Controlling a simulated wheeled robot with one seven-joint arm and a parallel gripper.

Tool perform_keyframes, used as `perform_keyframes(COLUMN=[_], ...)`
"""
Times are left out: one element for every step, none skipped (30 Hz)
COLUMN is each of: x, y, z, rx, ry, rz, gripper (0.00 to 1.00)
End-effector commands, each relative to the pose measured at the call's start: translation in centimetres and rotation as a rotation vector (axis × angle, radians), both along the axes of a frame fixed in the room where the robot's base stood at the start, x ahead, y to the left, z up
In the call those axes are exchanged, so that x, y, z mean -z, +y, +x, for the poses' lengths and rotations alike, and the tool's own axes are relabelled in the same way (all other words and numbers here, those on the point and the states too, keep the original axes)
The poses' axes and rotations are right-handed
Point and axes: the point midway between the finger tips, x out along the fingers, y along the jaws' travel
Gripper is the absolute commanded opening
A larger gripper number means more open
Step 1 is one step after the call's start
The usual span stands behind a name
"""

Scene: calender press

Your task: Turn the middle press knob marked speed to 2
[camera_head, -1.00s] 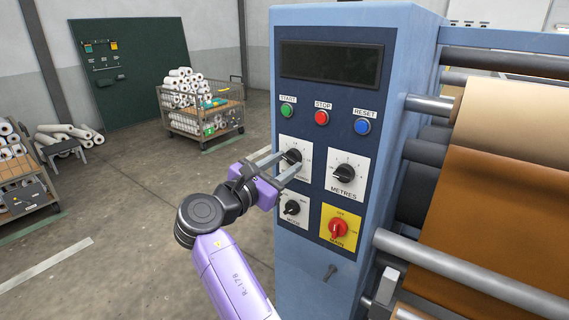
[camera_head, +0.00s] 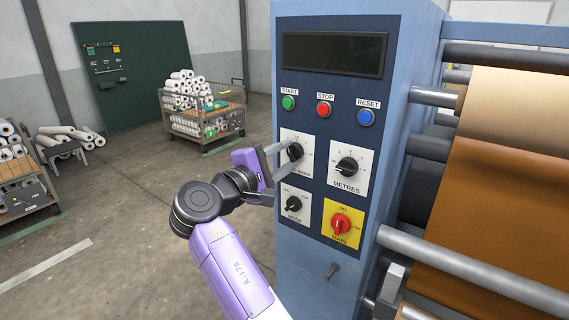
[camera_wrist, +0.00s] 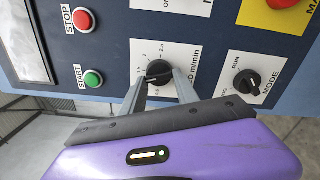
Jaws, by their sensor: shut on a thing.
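The speed knob (camera_head: 295,152) is a black dial on a white plate, upper left of the panel's knobs. Its lettering is partly covered by my gripper in the head view. In the wrist view the knob (camera_wrist: 158,71) sits among marks including 1.5, 2 and 2.5, with "m/min" beside it. My gripper (camera_head: 291,153) is shut on the knob, one finger on either side. In the wrist view the fingers (camera_wrist: 160,80) reach up to its sides. I cannot read clearly which mark the pointer is at.
The METRES knob (camera_head: 347,166) is to the right, the MODE knob (camera_head: 293,204) below, and the red MAIN switch (camera_head: 341,223) lower right. START (camera_head: 288,103), STOP (camera_head: 324,109) and RESET (camera_head: 365,117) buttons are above. Rollers (camera_head: 470,270) stand at right.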

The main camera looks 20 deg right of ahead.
Motion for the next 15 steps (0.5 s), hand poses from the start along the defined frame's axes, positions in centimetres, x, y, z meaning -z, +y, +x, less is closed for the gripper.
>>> perform_keyframes(x=[0.42, 0.41, 0.38, 0.37, 0.36, 0.36, 0.36, 0.37, 0.39, 0.39, 0.38, 0.36, 0.34, 0.32, 0.3], y=[0.05, 0.05, 0.07, 0.07, 0.08, 0.09, 0.09, 0.08, 0.07, 0.07, 0.07, 0.07, 0.06, 0.06, 0.05], z=[-0.05, -0.05, -0.04, -0.04, -0.04, -0.03, -0.03, -0.03, -0.03, -0.03, -0.04, -0.04, -0.04, -0.04, -0.05], rx=[0.001, 0.001, 0.0, 0.0, 0.0, 0.001, 0.001, 0.001, 0.002, 0.002, 0.002, 0.002, 0.003, 0.002, 0.002], ry=[-0.034, -0.057, -0.088, -0.111, -0.134, -0.164, -0.187, -0.21, -0.24, -0.264, -0.286, -0.317, -0.34, -0.364, -0.395], rz=[0.025, 0.042, 0.065, 0.082, 0.098, 0.121, 0.139, 0.155, 0.178, 0.195, 0.211, 0.234, 0.25, 0.266, 0.289], gripper=[0.0, 0.0, 0.0, 0.0, 0.0, 0.0, 0.0, 0.0, 0.0, 0.0, 0.0, 0.0, 0.0, 0.0, 0.0])
